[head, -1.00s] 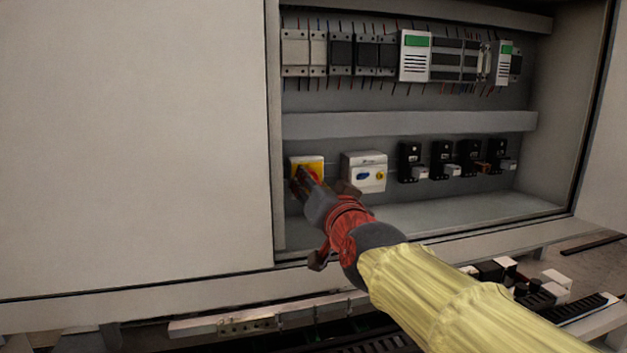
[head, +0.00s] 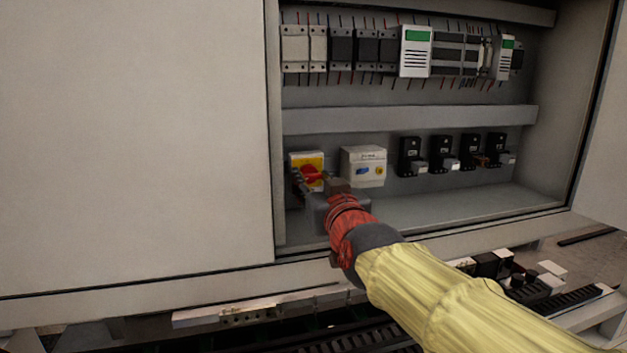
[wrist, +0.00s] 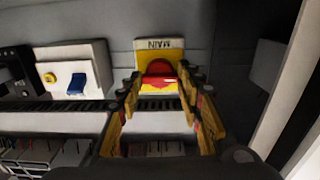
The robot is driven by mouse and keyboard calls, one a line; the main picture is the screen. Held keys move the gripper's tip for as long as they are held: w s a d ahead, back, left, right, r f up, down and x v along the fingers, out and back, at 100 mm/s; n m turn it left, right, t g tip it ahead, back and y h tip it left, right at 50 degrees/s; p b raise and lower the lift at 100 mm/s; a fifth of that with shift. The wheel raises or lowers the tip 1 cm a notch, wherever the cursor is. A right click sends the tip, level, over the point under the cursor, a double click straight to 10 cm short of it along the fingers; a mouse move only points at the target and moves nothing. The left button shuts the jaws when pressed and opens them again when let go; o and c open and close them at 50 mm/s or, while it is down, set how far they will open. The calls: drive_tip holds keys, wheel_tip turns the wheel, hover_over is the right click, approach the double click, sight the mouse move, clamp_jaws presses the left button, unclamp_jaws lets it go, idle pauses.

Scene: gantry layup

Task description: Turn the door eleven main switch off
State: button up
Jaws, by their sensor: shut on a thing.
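The main switch is a yellow plate (head: 299,160) with a red knob (head: 311,173), on the lower left of the open cabinet's back panel. In the wrist view its label reads MAIN upside down (wrist: 156,44), with the red knob (wrist: 158,69) below it. My gripper (head: 318,183) is at the switch, its fingers on both sides of the knob, shut on it. The wrist view shows the two fingers left and right of the knob (wrist: 160,78). The fingers partly cover the switch in the head view; the knob's exact angle is hard to tell.
A white box with a blue switch (head: 363,167) is close to the right of my gripper. Several black devices (head: 441,156) follow further right. A grey duct (head: 410,119) runs above. A closed panel (head: 135,130) borders the opening on the left.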

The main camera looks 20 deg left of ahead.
drive_tip(key=shift+f, duration=0.2)
drive_tip(key=o, duration=1.2)
drive_tip(key=shift+r, duration=0.15)
drive_tip(key=shift+c, duration=0.2)
drive_tip(key=v, duration=1.2)
drive_tip(key=shift+s+a, duration=0.1)
